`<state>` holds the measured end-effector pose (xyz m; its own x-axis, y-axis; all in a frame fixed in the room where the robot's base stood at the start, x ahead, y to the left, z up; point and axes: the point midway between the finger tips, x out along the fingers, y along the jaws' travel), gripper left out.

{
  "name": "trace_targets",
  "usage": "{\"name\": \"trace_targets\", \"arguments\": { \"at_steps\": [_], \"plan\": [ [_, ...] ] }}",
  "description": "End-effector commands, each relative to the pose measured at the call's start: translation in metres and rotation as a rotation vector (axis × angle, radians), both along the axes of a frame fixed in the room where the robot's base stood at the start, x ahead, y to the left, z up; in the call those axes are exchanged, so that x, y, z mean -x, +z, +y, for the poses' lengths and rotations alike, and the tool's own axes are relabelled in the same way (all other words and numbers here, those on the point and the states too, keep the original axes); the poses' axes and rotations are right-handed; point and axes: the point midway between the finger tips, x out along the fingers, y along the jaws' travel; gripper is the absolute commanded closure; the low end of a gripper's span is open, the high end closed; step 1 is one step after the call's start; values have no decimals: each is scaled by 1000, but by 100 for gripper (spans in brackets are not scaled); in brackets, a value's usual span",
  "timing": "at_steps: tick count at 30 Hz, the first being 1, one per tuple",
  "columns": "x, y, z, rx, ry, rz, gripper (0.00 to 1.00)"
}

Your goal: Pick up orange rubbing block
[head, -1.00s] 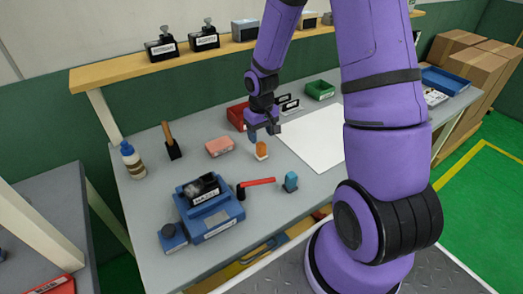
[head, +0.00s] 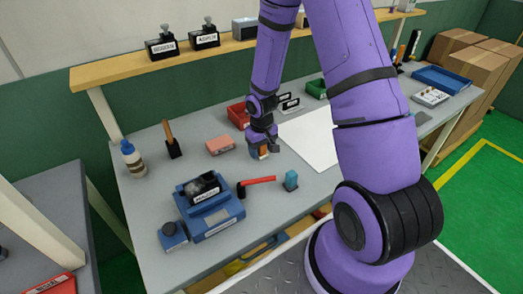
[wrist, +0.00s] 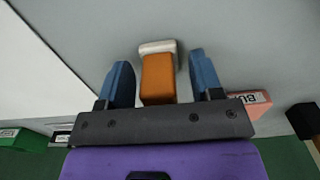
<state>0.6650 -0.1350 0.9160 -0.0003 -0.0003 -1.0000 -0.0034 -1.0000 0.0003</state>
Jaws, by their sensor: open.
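The orange rubbing block (wrist: 158,77) stands on the grey bench top, with a pale whitish base at its far end in the wrist view. In the head view the block (head: 263,151) is partly hidden by my gripper (head: 262,143), which is down over it. In the wrist view my gripper (wrist: 161,82) is open. Its two blue fingers stand one on each side of the block, with a gap showing on both sides.
A pink block (head: 220,145) lies left of my gripper, and a red bin (head: 238,114) is behind it. A blue labelled device (head: 210,208), a red-handled tool (head: 258,181) and a small blue block (head: 291,180) are in front. A white sheet (head: 310,138) lies to the right.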

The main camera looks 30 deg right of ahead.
Motion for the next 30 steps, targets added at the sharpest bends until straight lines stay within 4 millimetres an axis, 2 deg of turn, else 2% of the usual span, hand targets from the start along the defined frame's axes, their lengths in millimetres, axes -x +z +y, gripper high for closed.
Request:
{"name": "trace_targets", "arguments": {
  "at_steps": [2, 6, 9, 22, 26, 30],
  "plan": [
    [0, 0, 0, 0, 0, 0, 43],
    [0, 0, 0, 0, 0, 0, 75],
    [0, 0, 0, 0, 0, 0, 94],
    [-1, 7, 0, 0, -1, -2, 94],
    [-1, 20, -1, 0, -3, -3, 94],
    [-1, 42, -1, 1, -1, -6, 94]
  ]
}}
